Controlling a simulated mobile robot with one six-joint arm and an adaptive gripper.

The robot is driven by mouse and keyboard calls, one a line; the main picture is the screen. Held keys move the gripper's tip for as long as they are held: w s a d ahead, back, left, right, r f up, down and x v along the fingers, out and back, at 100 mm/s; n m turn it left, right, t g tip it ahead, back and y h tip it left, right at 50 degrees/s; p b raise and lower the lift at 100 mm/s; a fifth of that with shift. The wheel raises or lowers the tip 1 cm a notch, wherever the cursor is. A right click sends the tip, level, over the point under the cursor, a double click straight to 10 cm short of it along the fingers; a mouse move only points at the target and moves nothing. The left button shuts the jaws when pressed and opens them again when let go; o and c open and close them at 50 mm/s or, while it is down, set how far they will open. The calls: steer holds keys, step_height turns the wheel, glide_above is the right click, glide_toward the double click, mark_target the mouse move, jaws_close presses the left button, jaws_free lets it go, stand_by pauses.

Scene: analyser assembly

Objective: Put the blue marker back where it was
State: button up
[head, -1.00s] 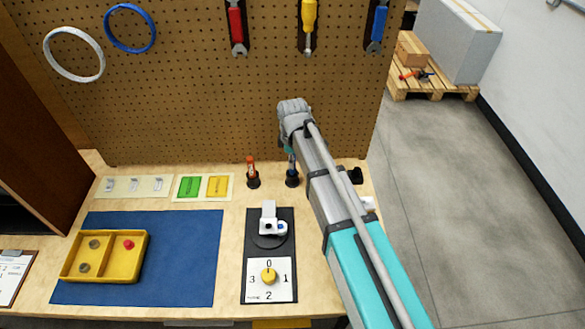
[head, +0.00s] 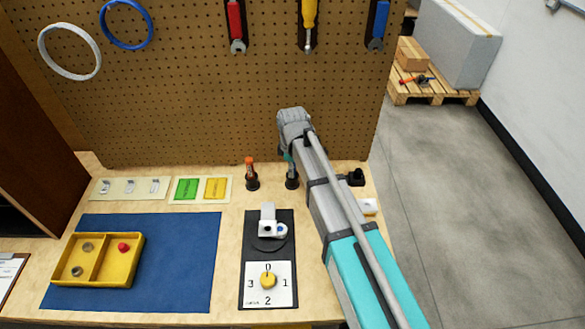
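An orange marker (head: 250,166) stands upright in a small black holder (head: 252,184) at the back of the bench. A second black holder (head: 292,183) stands just to its right. My gripper (head: 290,166) points down right above this second holder, partly hidden by my own arm. Its fingers are too small and covered to show whether they are open or shut. I cannot clearly make out the blue marker; any part of it at the second holder is lost among the gripper and the dark holder.
A black plate with a white device (head: 268,222) and a numbered dial (head: 268,281) lies in front of the holders. A yellow tray (head: 125,276) sits on a blue mat (head: 185,290) at left. A pegboard (head: 200,90) with hanging tools rises behind.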

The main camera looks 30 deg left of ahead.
steer(key=shift+o, duration=1.3)
steer(key=shift+r, duration=0.2)
step_height(320, 180, up, 12)
steer(key=p, duration=1.2)
steer(key=s+d+m, duration=0.1)
steer(key=d+m, duration=0.9)
steer(key=d, duration=1.3)
steer(key=s+d+m, duration=0.1)
steer(key=d+m, duration=0.9)
steer(key=d, duration=1.4)
steer(key=shift+s+d+m, duration=0.3)
steer(key=shift+s+m, duration=0.1)
